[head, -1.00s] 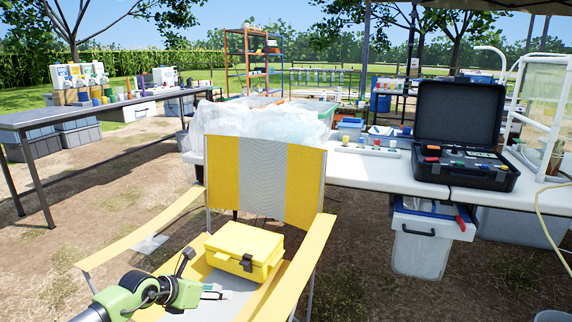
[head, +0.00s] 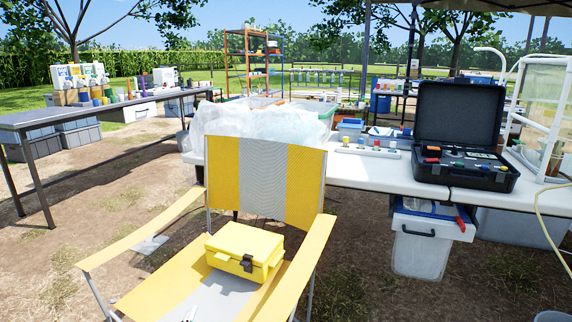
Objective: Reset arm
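My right gripper is not in view. A closed yellow case (head: 240,250) with a dark latch sits upright on the seat of a yellow-and-grey folding chair (head: 305,262). No gripper touches the case.
A white table (head: 370,172) behind the chair holds an open black case (head: 462,140) and plastic-wrapped items (head: 255,125). A dark table (head: 60,117) with bottles stands at left. A lidded bin (head: 420,250) is below the white table. Bare ground lies left of the chair.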

